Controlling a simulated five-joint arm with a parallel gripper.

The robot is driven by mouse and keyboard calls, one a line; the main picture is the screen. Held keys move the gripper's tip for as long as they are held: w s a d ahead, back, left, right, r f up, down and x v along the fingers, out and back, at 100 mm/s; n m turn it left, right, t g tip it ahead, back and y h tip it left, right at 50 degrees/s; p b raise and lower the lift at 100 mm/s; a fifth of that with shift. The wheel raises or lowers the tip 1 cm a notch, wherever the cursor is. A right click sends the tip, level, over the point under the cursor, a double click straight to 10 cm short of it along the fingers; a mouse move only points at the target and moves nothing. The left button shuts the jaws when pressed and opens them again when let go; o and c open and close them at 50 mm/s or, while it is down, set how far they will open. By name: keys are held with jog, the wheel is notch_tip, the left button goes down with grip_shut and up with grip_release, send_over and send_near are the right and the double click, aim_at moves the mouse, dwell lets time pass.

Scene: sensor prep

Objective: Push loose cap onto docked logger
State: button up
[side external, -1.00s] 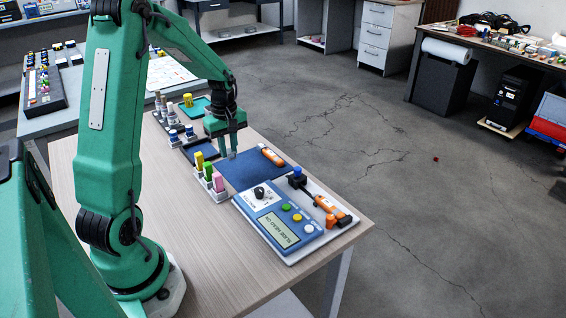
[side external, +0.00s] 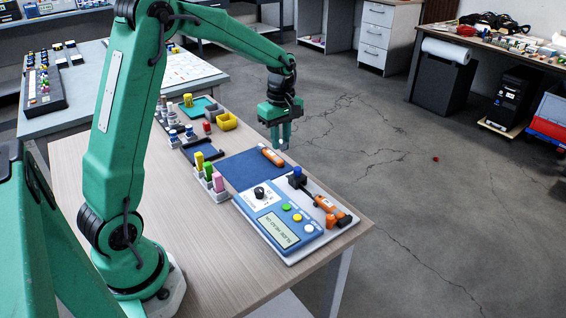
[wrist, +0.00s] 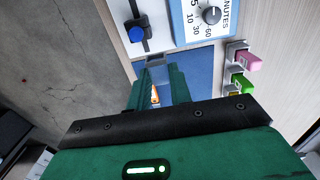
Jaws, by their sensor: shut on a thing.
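My gripper (side external: 283,143) hangs in the air near the far edge of the blue mat (side external: 239,170), fingers pointing down. It is shut on a small pale grey piece that I take to be the loose cap; the fingers mostly hide it. In the wrist view the fingers (wrist: 157,84) reach over the mat. One orange logger (side external: 271,156) lies on the mat; orange also shows between the fingers in the wrist view. Another orange logger (side external: 326,204) sits in the dock on the white board, to the right of and below my gripper. Nothing held touches it.
The blue timer box (side external: 276,216) stands beside the dock. A blue-topped black post (side external: 297,177) stands between my gripper and the docked logger. Pink, green and yellow markers (side external: 210,175) stand left of the mat.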

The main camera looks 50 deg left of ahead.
send_over(311, 196)
jog(key=a, duration=0.3)
jog(key=shift+d+f, duration=0.15)
jog(key=shift+f, duration=1.15)
jog(key=shift+d+f, duration=0.1)
jog(key=shift+f, duration=1.2)
jog(key=shift+f, duration=0.15)
jog(key=shift+f, duration=3.2)
jog(key=shift+d, duration=1.25)
jog(key=shift+c, duration=0.3)
jog(key=o, duration=1.1)
